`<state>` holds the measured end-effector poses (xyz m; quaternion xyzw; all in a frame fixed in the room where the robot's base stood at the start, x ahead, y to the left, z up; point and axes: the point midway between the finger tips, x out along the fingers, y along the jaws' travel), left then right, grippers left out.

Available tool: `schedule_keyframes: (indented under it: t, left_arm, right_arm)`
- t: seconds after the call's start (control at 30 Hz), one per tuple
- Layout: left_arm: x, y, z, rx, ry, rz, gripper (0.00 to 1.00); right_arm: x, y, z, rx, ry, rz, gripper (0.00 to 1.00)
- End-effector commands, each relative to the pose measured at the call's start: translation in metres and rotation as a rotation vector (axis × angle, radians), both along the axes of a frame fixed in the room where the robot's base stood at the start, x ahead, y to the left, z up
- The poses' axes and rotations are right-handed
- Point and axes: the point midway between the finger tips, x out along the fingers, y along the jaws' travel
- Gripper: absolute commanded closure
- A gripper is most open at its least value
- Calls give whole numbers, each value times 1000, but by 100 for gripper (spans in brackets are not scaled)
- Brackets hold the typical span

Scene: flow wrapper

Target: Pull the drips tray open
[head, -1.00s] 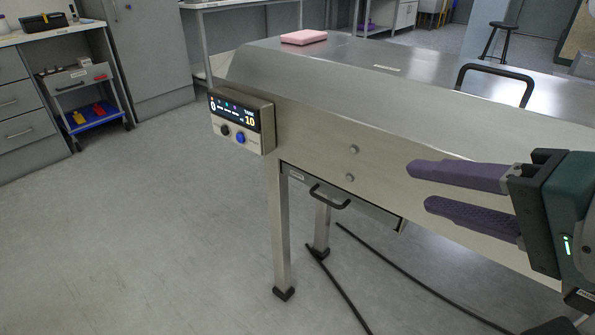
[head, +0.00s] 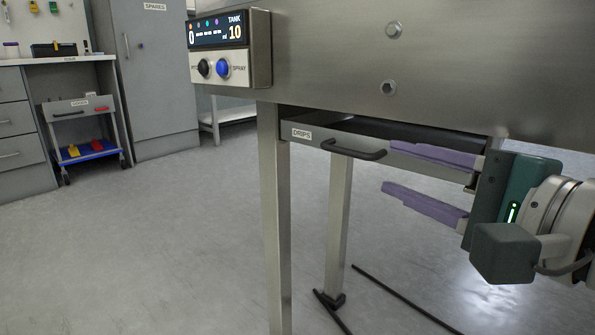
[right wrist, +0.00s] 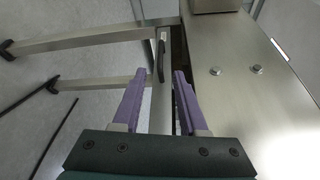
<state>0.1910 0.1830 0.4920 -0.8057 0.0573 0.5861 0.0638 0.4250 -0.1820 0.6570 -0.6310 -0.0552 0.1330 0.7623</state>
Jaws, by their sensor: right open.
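The drips tray (head: 312,138) is a shallow metal drawer under the steel machine body, with a white DRIPS label at its left. Its dark bar handle (head: 350,152) stands out from the front; the tray's dark inside shows as a narrow strip above the front. My right gripper (head: 386,167) is open and empty, its purple fingers pointing left just right of the handle, one higher and one lower. In the right wrist view the handle (right wrist: 161,62) lies ahead of the fingertips, apart from them. My left gripper is not in view.
The machine's control panel (head: 230,48) with black and blue knobs juts out at upper left. A steel leg (head: 274,210) stands left below the tray. Black cables (head: 400,296) lie on the floor. A cart and cabinets stand far left.

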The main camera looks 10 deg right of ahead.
Motion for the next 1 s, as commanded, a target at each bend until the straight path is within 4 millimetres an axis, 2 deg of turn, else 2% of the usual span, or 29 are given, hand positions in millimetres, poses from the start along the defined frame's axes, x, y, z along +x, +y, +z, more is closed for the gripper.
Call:
schedule_keyframes:
  t: [0.5, 0.7, 1.0]
  left_arm:
    - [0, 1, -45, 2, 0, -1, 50]
    - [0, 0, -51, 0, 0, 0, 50]
    - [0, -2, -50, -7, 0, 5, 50]
  right_arm:
    - [75, 22, -9, -3, -3, 2, 58]
    - [87, 25, -8, -3, 0, 1, 58]
    - [89, 26, -7, -3, 1, 2, 58]
